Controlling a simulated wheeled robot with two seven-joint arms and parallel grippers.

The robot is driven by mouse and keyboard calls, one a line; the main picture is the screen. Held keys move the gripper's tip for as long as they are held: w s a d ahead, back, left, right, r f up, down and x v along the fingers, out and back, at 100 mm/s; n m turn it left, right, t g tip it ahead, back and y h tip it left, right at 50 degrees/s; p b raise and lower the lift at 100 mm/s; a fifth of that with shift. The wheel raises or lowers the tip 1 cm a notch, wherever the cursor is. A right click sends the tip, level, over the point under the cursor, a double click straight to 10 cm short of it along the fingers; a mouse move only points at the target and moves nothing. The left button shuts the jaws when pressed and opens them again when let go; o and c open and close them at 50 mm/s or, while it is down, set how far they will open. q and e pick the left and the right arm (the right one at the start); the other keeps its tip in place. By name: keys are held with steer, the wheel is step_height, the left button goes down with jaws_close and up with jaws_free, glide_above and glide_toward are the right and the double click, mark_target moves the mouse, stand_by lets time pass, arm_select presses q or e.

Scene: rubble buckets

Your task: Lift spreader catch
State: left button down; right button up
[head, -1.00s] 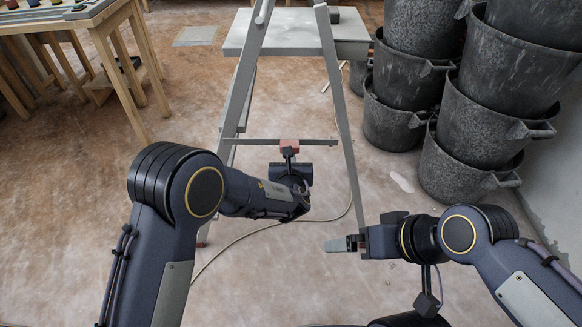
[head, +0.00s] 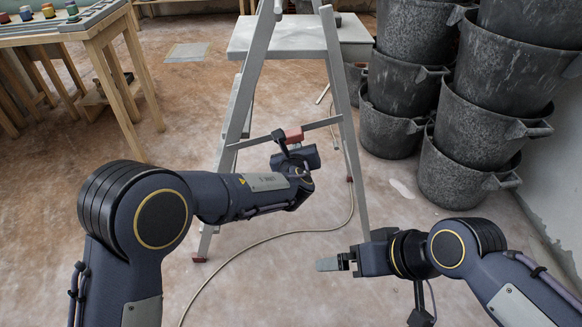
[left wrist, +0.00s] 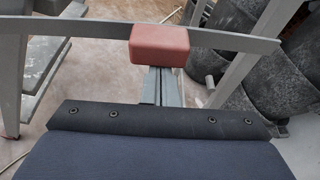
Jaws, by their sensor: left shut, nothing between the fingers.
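The spreader catch is a red block (head: 294,135) on a thin grey spreader bar (head: 255,142) between the legs of a grey stepladder (head: 240,100). The bar slants, its right end higher in the head view. In the left wrist view the red block (left wrist: 159,45) sits straight ahead of my left gripper (left wrist: 161,84). The left fingers are shut and empty, just under the block; whether they touch it I cannot tell. In the head view my left gripper (head: 285,143) is partly hidden by its own wrist.
Stacks of dark buckets (head: 470,140) stand close on the right by the wall. A grey platform (head: 350,38) is behind the ladder. A wooden table (head: 85,40) with small pots is at upper left. A cable (head: 270,236) lies on the floor.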

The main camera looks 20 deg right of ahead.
mark_target(291, 134)
arm_select(q)
steer(key=r+n+b, duration=0.1)
steer(key=a+r+h+b, duration=0.1)
steer(key=r+b, duration=0.1)
steer(key=shift+w+r+n, duration=0.15)
steer(key=shift+r+n, duration=0.1)
steer(key=shift+n, duration=0.15)
steer(key=shift+w+a+r+n+b, duration=0.1)
steer(key=shift+a+r+n+b, duration=0.2)
steer(key=shift+r+b, duration=0.35)
steer(key=shift+w+a+r, duration=0.1)
steer(key=shift+r, duration=0.35)
